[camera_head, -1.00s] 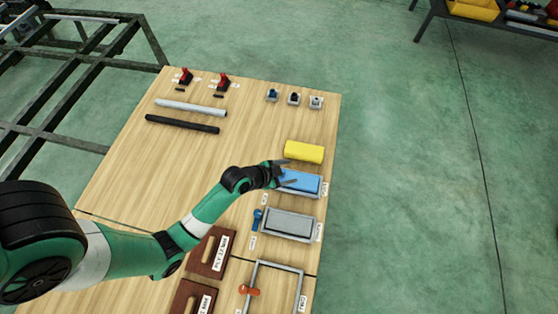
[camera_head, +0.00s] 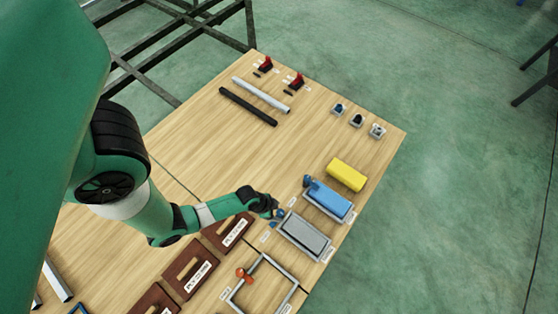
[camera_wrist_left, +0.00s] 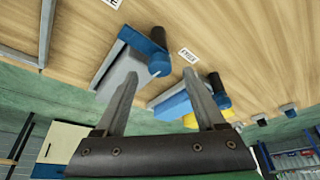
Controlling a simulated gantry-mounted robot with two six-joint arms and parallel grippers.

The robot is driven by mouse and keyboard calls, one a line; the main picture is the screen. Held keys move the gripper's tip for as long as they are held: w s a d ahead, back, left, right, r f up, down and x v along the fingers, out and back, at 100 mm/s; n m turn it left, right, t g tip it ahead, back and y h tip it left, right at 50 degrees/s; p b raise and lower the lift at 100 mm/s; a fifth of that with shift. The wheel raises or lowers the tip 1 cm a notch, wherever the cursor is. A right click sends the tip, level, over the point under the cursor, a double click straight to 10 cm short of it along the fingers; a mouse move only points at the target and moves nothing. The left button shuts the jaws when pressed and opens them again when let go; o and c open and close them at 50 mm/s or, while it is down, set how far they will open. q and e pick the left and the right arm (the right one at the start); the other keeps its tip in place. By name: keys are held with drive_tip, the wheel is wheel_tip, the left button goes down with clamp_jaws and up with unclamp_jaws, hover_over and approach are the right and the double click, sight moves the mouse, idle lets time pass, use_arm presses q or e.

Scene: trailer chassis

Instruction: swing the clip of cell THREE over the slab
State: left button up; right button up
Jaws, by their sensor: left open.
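A framed cell with a grey slab (camera_head: 305,234) lies near the table's right edge. Its blue clip (camera_head: 279,214) stands at the slab's left end, beside the slab; the clip also shows in the left wrist view (camera_wrist_left: 145,46). My left gripper (camera_head: 280,210) is open by this clip. In the wrist view the empty fingers (camera_wrist_left: 160,100) point towards it, without clear contact. Behind is a cell with a blue slab (camera_head: 328,199) and its own dark blue clip (camera_head: 309,182). In front is an empty frame (camera_head: 262,285) with an orange clip (camera_head: 244,274). The cell labels are too small to read surely.
A yellow block (camera_head: 346,174) lies beyond the blue slab. Several brown boards with handles (camera_head: 228,232) lie left of the cells. Grey and black bars (camera_head: 248,106), red clamps (camera_head: 296,81) and small blocks (camera_head: 356,120) sit farther back. The middle of the table is clear.

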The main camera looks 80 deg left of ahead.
use_arm(q)
drive_tip(key=b+x, duration=0.1)
drive_tip(key=x, duration=0.1)
drive_tip(key=shift+w+f, duration=0.1)
drive_tip(key=shift+f, duration=0.25)
drive_tip(key=shift+r, duration=0.1)
clamp_jaws()
